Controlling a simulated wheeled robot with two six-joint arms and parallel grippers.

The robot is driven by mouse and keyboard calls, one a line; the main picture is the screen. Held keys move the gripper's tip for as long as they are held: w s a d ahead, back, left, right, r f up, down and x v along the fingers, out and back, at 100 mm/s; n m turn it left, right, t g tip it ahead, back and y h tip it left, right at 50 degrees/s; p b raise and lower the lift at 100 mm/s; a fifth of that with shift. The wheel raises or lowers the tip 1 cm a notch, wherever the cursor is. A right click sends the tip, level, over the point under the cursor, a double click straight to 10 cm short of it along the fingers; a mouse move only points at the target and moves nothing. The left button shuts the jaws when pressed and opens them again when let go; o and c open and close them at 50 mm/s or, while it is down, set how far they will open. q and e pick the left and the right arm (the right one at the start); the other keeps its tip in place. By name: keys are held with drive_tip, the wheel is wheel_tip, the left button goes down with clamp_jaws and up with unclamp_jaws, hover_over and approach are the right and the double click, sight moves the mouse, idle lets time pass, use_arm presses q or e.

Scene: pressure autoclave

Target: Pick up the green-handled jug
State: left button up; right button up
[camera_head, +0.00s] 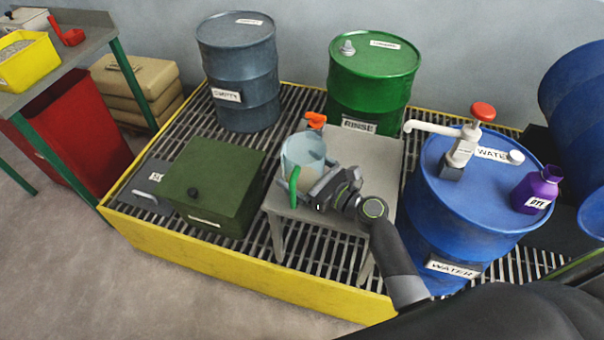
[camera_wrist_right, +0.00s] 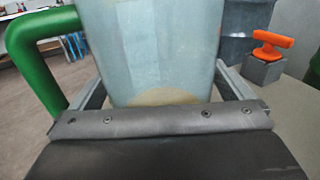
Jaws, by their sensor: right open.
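The green-handled jug (camera_head: 303,158) is a translucent pale-blue vessel standing upright on a small grey table (camera_head: 368,160). Its green handle (camera_head: 294,186) faces the front left. My right gripper (camera_head: 316,186) is at the jug's front right side, low, with its jaws open. In the right wrist view the jug (camera_wrist_right: 150,50) fills the middle, between the two open fingers (camera_wrist_right: 160,95), with its green handle (camera_wrist_right: 35,60) to the left. A tan patch shows at the jug's bottom. I cannot tell whether the fingers touch its walls. My left gripper is not in view.
An orange-handled grey item (camera_head: 316,121) is just behind the jug. A green box (camera_head: 215,180) stands to its left. The green RINSE drum (camera_head: 372,80) is behind, and the blue WATER drum (camera_head: 470,210) with a pump (camera_head: 462,150) and purple bottle (camera_head: 537,188) is to the right.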

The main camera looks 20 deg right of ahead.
drive_tip(key=shift+w+a, duration=0.25)
drive_tip(key=shift+w, duration=0.05)
drive_tip(key=shift+c, duration=0.3)
drive_tip(key=shift+r, duration=0.1)
drive_tip(key=c, duration=1.1)
